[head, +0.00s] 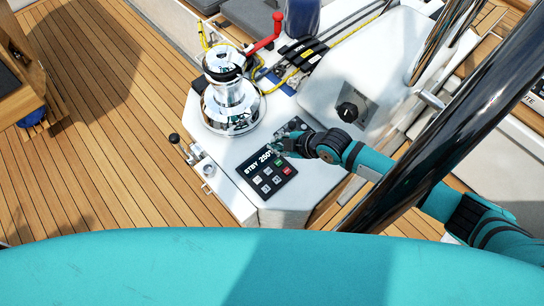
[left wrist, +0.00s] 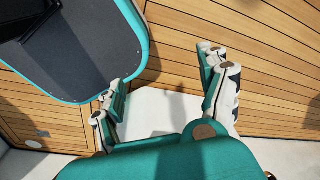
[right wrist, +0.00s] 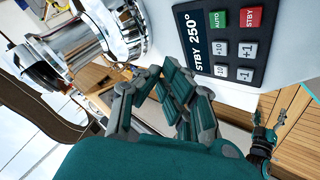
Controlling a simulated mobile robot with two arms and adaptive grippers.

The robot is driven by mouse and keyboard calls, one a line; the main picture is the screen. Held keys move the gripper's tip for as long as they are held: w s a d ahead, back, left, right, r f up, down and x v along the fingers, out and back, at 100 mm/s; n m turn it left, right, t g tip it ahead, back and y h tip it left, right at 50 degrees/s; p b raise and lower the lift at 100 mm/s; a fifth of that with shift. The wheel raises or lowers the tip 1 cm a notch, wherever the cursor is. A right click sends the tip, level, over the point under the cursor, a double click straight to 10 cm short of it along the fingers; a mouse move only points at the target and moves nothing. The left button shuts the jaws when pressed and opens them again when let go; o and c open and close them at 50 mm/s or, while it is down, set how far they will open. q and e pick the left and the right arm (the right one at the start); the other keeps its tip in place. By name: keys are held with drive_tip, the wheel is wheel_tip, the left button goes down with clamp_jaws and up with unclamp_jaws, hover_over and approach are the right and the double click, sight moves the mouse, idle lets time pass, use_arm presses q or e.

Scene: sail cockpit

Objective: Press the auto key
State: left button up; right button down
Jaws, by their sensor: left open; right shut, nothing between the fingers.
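The autopilot panel (head: 257,183) is black and lies on the white console. Its display reads STBY 250°. In the right wrist view the green AUTO key (right wrist: 217,20) is in the panel's upper part, beside the red STBY key (right wrist: 251,17). My right gripper (head: 279,148) is shut and empty near the display end of the panel. In its wrist view the fingertips (right wrist: 162,75) appear left of and below the panel, apart from the AUTO key; their height above the console is unclear. My left gripper (left wrist: 160,68) is open and empty over the deck.
A black knob (head: 348,112) is on the white housing to the right. A dark shiny tube (head: 455,120) crosses the right side. Teak deck (head: 100,130) is open on the left.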

sight(277, 164)
use_arm(q)
drive_tip(key=s+d, duration=0.3)
drive_tip(key=s, duration=0.1)
use_arm(e)
wheel_tip(277, 164, down, 4)
drive_tip(key=b, duration=0.3)
drive_tip(key=shift+s+r, duration=0.1)
drive_tip(key=shift+r, duration=0.05)
wheel_tip(277, 164, down, 5)
drive_tip(key=b, duration=0.4)
drive_tip(key=shift+r, duration=0.2)
drive_tip(key=shift+f, duration=0.2)
use_arm(q)
wheel_tip(277, 164, down, 8)
drive_tip(key=w+a, duration=0.1)
drive_tip(key=w, duration=0.1)
drive_tip(key=shift+r, duration=0.2)
drive_tip(key=shift+a, duration=0.3)
drive_tip(key=shift+f+b, duration=0.1)
drive_tip(key=shift+b, duration=0.25)
use_arm(e)
drive_tip(key=shift+f, duration=0.15)
use_arm(q)
drive_tip(key=shift+f+b, duration=0.3)
use_arm(e)
drive_tip(key=shift+f, duration=0.3)
